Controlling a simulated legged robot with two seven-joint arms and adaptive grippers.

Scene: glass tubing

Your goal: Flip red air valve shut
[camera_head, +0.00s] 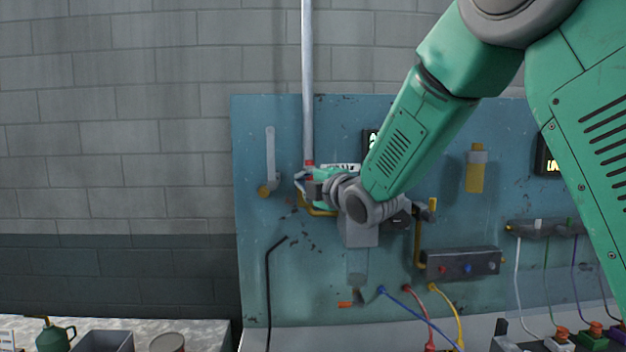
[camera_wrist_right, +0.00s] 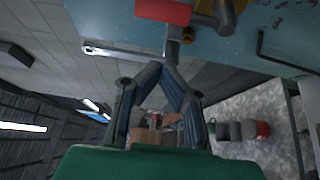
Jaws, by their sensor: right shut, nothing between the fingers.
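In the right wrist view the red valve handle (camera_wrist_right: 163,11) lies across the top, beside a brass and grey fitting (camera_wrist_right: 213,14). In the head view only a small red part (camera_head: 309,163) of the valve shows at the foot of the vertical pipe (camera_head: 308,80); the rest is hidden behind my gripper. My right gripper (camera_head: 303,184) is at the valve, in front of the blue panel. In the wrist view its fingertips (camera_wrist_right: 168,68) are together and empty, just below the red handle in the picture. I cannot tell whether they touch it. My left gripper is not in view.
The blue panel (camera_head: 262,215) carries a grey lever (camera_head: 270,158) left of the pipe, a yellow cylinder (camera_head: 475,172) and a grey switch box (camera_head: 462,263) to the right. Coloured hoses hang below. A table with a green can (camera_head: 55,336) stands at lower left.

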